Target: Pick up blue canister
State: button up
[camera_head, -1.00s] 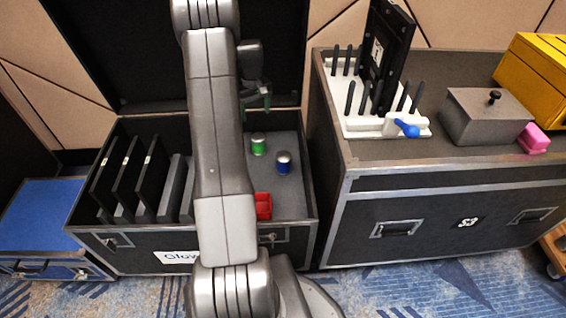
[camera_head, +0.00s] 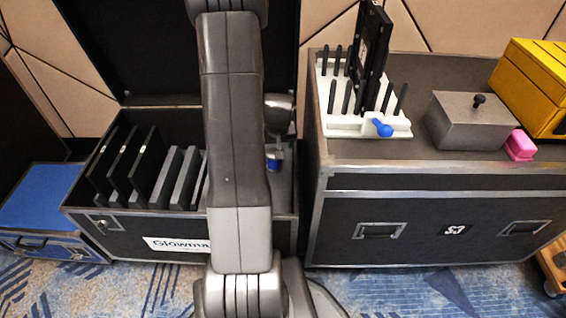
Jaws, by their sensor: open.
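The blue canister (camera_head: 273,164) stands on the grey floor of the open black case, just right of my arm, in the head view. Its top is partly covered by my gripper (camera_head: 276,147), which is right above it. My gripper is open; its fingers are small and partly hidden, and I cannot tell if they reach around the canister.
The open case (camera_head: 180,224) holds several upright dark panels (camera_head: 139,165) at its left. My arm hides much of its right part. The large case (camera_head: 420,205) at right carries a white rack (camera_head: 350,123), a grey box (camera_head: 465,125), a pink block (camera_head: 519,146) and a yellow box (camera_head: 535,90).

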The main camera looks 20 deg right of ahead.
jog(key=b, duration=0.2)
send_over(274, 166)
jog(key=f, duration=0.7)
jog(key=shift+d+f, duration=0.2)
jog(key=shift+d, duration=0.1)
jog(key=shift+b+x, duration=1.1)
jog(key=shift+x, duration=1.95)
jog(key=shift+w+a+r, duration=0.1)
jog(key=shift+w+r, duration=0.05)
jog(key=shift+r, duration=0.05)
jog(key=c, duration=1.1)
